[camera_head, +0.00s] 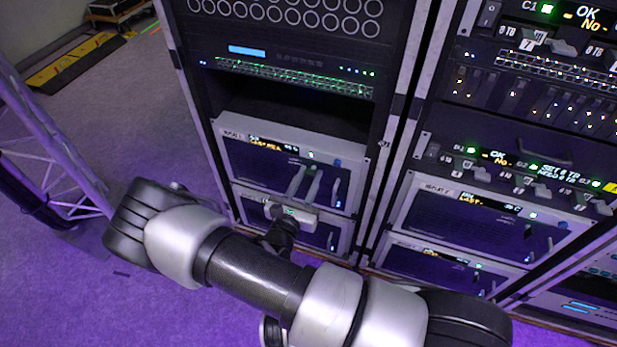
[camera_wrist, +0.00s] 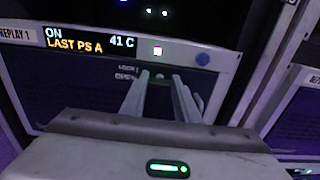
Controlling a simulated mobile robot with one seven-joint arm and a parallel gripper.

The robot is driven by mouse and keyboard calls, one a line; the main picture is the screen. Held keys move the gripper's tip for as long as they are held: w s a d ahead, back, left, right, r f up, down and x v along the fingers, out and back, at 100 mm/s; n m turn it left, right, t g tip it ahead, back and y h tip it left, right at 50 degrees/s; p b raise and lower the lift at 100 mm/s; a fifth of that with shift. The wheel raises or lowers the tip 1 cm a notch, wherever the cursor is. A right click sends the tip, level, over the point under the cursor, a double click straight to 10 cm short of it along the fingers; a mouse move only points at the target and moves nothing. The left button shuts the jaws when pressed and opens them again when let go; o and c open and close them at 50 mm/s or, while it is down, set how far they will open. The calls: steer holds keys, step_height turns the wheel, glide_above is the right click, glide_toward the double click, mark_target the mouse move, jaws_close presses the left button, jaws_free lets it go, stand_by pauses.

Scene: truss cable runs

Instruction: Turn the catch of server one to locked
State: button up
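Server one, labelled REPLAY 1 (camera_wrist: 14,36), is the upper silver-framed unit (camera_head: 236,160) in the left rack. Its display in the wrist view (camera_wrist: 75,42) reads ON, LAST PS A, 41 C. My gripper (camera_wrist: 161,76) reaches up at its front panel with two fingers apart. Small lettering, hard to read, is left of the fingertips.
A blue round button (camera_wrist: 203,58) is right of the fingertips. A second silver-framed unit (camera_head: 335,236) lies just below, partly behind my gripper. An empty dark bay (camera_head: 290,112) is above. Another rack (camera_head: 480,210) stands at right, and a metal truss (camera_head: 45,130) at left.

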steer(key=shift+c, duration=1.4)
steer(key=shift+m, duration=0.3)
steer(key=m+p, duration=0.1)
steer(key=m, duration=0.2)
steer(key=shift+d+m+p, duration=0.1)
steer(key=shift+m+p, duration=0.2)
steer(key=shift+p, duration=0.05)
steer(key=m+p, duration=0.1)
steer(key=m, duration=0.3)
steer(key=shift+m, duration=0.3)
steer(key=m+p, duration=0.1)
steer(key=m, duration=0.4)
steer(key=shift+d+f, duration=0.1)
steer(key=shift+f+m+p, duration=0.1)
steer(key=shift+m+p, duration=0.35)
steer(key=shift+m, duration=1.55)
